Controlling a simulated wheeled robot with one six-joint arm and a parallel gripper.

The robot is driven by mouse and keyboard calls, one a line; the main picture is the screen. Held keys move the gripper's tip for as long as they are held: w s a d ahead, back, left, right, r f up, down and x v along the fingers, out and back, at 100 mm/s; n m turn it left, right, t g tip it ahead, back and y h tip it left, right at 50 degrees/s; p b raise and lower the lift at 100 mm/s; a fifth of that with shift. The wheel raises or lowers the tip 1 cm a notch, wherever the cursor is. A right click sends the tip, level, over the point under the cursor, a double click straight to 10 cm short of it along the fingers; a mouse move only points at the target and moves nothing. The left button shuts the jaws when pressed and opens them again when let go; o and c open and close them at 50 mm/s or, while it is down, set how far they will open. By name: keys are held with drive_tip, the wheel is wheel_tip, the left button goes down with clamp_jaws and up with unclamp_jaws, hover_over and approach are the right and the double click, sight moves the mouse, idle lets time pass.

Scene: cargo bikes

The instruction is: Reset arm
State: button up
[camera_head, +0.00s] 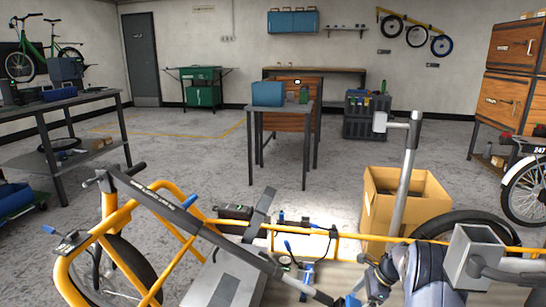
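A yellow-framed cargo bike (180,205) fills the lower part of the view, with its dark handlebar at the left. A long dark bar runs from the handlebar down to the bottom middle. What looks like my arm and gripper (375,283) is low at right of centre, in front of the bike's bed. The fingers are small and partly hidden against the dark parts and blue clips there. I cannot tell whether they are open, or whether they touch anything.
A cardboard box (437,208) and a grey upright post (406,170) stand at right. A small table (270,108) carries a blue box. A workbench (75,102) is at left, wooden drawers (505,93) at right. The floor (190,150) between is mostly clear.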

drive_tip(key=p+v, duration=0.2)
drive_tip(key=v, duration=0.4)
drive_tip(key=b+x, duration=0.3)
drive_tip(key=x, duration=0.5)
drive_tip(key=shift+f+b, duration=0.15)
drive_tip(key=shift+b, duration=0.2)
drive_tip(key=p+v, duration=0.2)
drive_tip(key=v, duration=0.3)
drive_tip(key=shift+w+a, duration=0.1)
drive_tip(key=shift+b, duration=0.65)
drive_tip(key=shift+a+b, duration=0.1)
drive_tip(key=shift+b, duration=0.95)
